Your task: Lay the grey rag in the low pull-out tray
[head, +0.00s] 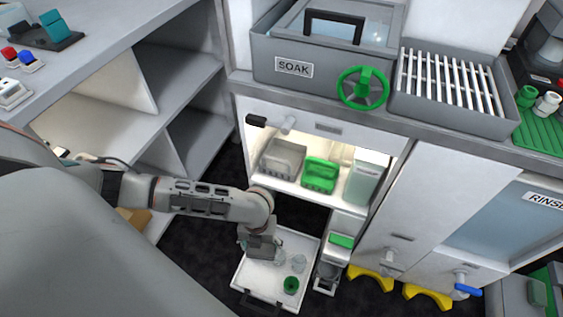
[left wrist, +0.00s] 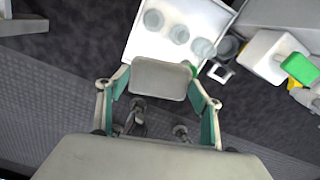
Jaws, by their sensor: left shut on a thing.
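My left gripper (head: 262,248) reaches down over the left inner part of the low pull-out tray (head: 250,284). In the left wrist view the gripper's two green-padded fingers are shut on a flat grey piece with rounded corners, which I take to be the grey rag (left wrist: 160,78). The rag is held level between the fingers, and the white tray (left wrist: 140,45) shows just beyond it. I cannot tell whether the rag touches the tray. In the head view the rag is hard to separate from the gripper. My right gripper is not in view.
Several clear cups (head: 298,262) and a green round piece (head: 290,285) stand in the tray. A lit shelf above holds a grey caddy (head: 284,157), a green caddy (head: 320,174) and a pale green container (head: 366,178). A narrow unit (head: 341,240) stands right of the tray.

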